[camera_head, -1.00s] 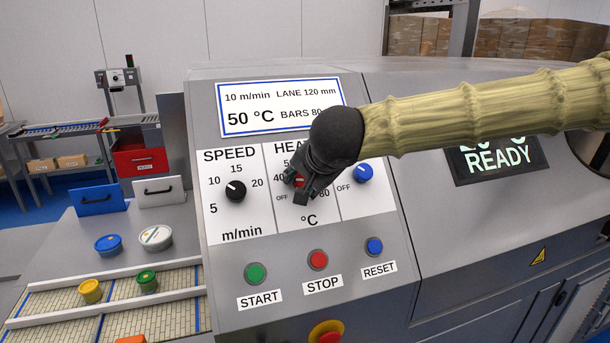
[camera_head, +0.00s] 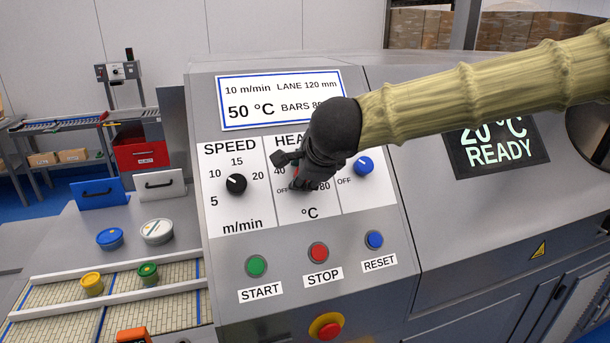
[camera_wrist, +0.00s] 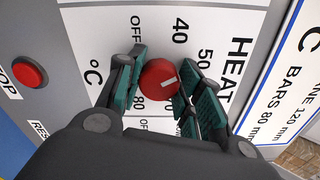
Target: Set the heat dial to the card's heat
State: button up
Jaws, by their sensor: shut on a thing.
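The white card (camera_head: 280,101) above the dials reads 10 m/min, lane 120 mm, 50 °C, and its bars text is partly covered by my arm. The red heat dial (camera_wrist: 156,75) is between the green pads of my gripper (camera_wrist: 160,86) in the wrist view. My gripper is shut on it. The dial's white mark points roughly toward the 50. In the head view my gripper (camera_head: 289,172) covers most of the heat dial.
The black speed dial (camera_head: 236,185) is left of the heat dial, and a blue dial (camera_head: 363,166) is close on its right. Start (camera_head: 256,266), stop (camera_head: 318,252) and reset (camera_head: 375,240) buttons sit below. The display (camera_head: 494,146) reads 20 °C READY.

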jog(key=shift+m, duration=0.7)
jog(key=o, duration=1)
jog(key=shift+o, duration=0.2)
jog(key=v, duration=1.2)
